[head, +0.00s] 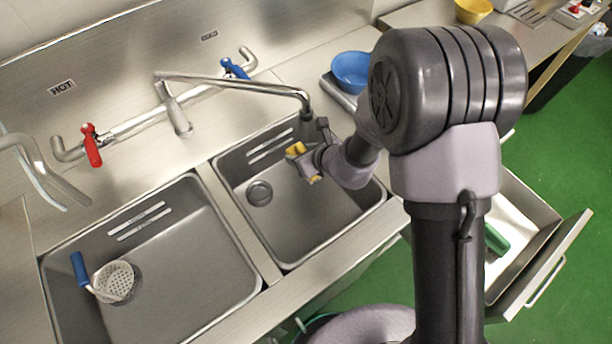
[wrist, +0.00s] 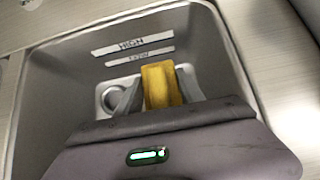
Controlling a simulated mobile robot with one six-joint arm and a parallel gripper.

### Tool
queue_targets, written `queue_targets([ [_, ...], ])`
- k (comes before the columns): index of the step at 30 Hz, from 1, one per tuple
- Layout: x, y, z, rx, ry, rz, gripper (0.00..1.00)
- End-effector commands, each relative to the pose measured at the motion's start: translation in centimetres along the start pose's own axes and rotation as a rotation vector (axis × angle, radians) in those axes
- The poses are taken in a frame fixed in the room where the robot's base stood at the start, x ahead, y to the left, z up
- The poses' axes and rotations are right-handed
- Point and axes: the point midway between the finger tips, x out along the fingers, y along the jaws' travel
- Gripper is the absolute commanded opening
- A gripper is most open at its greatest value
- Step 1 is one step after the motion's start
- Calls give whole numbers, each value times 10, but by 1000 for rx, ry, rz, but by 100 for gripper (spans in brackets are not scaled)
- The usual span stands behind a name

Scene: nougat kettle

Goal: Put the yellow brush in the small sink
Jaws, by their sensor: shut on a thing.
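My gripper (head: 304,160) is over the small sink (head: 315,228), near its back right part in the head view. It is shut on the yellow brush (head: 295,149), of which only small yellow parts show beside the fingers. In the wrist view the yellow brush (wrist: 161,86) is between the two grey fingers, and the small sink (wrist: 75,75) lies behind it with its drain and wall labels. The brush looks held above the sink floor; the exact height I cannot tell. The rest of the brush is hidden by my gripper.
The large sink (head: 180,285) on the left holds a strainer with a blue handle (head: 80,268). A faucet spout (head: 235,82) reaches over the small sink's back edge close to my arm. A blue bowl (head: 351,70) stands behind my arm. An open drawer (head: 535,250) is at the right.

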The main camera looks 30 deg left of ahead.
Motion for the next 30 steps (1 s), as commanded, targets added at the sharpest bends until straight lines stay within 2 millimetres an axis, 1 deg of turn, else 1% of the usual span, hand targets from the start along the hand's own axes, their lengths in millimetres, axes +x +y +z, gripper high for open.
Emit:
queue_targets([
  [1, 18, 0, -18, 1, 3, 1, 0],
  [3, 31, 0, -32, 1, 2, 0, 0],
  [6, 42, 0, -42, 0, 0, 0, 0],
  [10, 50, -1, -50, 0, 0, -1, 0],
  [15, 72, 0, -73, 1, 1, 0, 0],
  [21, 70, -1, -70, 0, -1, -1, 0],
  [25, 73, -1, -73, 0, -1, -1, 0],
  [26, 73, -1, -73, 0, 0, -1, 49],
  [28, 72, -1, -72, 0, 0, -1, 63],
  [29, 72, -1, -72, 0, 0, -1, 67],
  [30, 72, -1, -72, 0, 0, -1, 67],
])
